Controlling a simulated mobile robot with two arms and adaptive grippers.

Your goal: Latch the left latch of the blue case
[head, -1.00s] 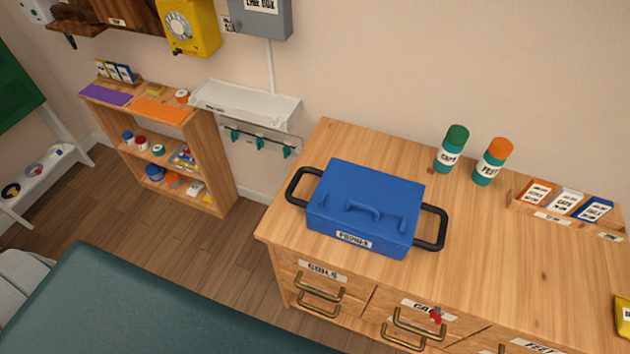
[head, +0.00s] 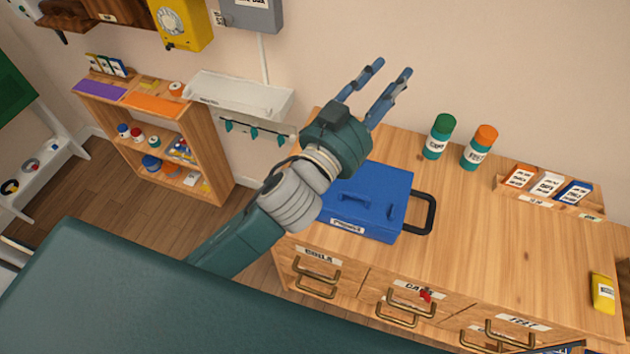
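The blue case (head: 375,203) sits closed on the wooden cabinet top, with a raised handle on its lid, a label on its front and a black side handle at its right. My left gripper (head: 378,82) is open and empty. It is above and beyond the case's back left, its two fingers pointing up and to the right. My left arm crosses in front of the case's left part and hides its left side handle. The left latch cannot be made out.
A green-capped canister (head: 438,137) and an orange-capped canister (head: 479,148) stand behind the case to the right. A card tray (head: 550,203) lies further right. A small shelf (head: 205,165) stands at the left.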

